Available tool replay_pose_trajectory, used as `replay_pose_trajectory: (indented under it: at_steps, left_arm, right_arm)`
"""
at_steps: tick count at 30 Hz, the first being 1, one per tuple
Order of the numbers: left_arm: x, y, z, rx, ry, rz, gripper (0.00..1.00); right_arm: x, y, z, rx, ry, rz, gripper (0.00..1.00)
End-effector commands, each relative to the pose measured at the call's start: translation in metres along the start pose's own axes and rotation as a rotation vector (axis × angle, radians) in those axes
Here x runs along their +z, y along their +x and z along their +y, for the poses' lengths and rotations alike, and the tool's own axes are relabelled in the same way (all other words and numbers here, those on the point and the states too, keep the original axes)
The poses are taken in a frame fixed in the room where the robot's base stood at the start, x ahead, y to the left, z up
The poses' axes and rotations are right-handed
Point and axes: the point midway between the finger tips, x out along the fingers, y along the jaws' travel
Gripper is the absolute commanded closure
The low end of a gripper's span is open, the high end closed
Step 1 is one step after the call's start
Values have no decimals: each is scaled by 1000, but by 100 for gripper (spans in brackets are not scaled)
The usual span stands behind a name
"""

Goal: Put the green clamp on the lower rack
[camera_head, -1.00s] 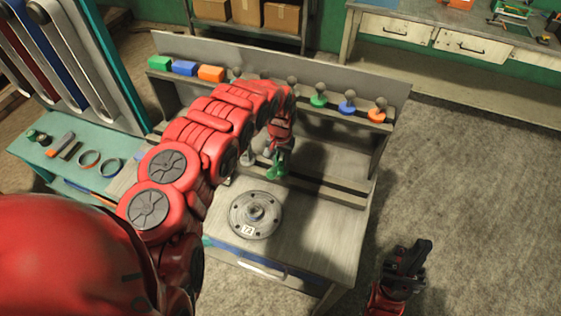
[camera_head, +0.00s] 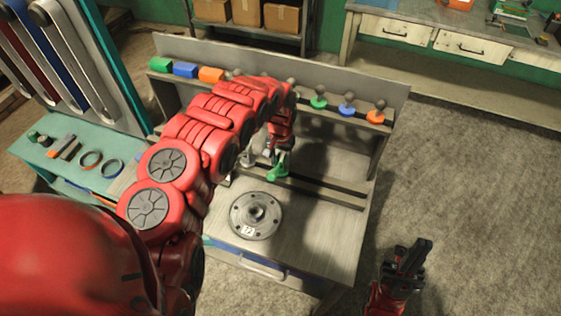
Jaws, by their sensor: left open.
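A green clamp (camera_head: 279,171) sits at the lower rack (camera_head: 325,190) of the bench. My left gripper (camera_head: 277,151) is open, reaching down just above and behind this clamp. The clamp's upper part is partly covered by the gripper, so I cannot tell whether they touch. Another green clamp (camera_head: 318,102) stands upright on the upper rack (camera_head: 333,112), left of a blue clamp (camera_head: 347,107) and an orange clamp (camera_head: 377,115). My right gripper (camera_head: 411,252) is over the floor, right of the bench. Its fingers look dark and close together, and their opening is unclear.
A round grey flange (camera_head: 256,215) lies on the bench top in front of the lower rack. Green (camera_head: 160,64), blue (camera_head: 185,69) and orange (camera_head: 211,75) blocks stand at the upper rack's left end. My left arm hides the rack's middle-left. Floor on the right is clear.

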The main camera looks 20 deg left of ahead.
Motion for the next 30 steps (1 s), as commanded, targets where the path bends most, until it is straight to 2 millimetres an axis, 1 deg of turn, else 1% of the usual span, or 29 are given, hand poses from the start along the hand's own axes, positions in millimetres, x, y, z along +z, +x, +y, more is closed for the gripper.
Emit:
replay_pose_trajectory:
  at_steps: [1,24,30]
  left_arm:
    - [0,-6,0,0,0,0,50]
    - [0,-53,0,-1,1,-1,50]
    - [0,-58,0,0,1,-1,50]
  right_arm:
    - [-1,4,0,0,0,0,100]
    - [-5,29,1,0,0,0,100]
    - [-5,31,2,0,0,0,100]
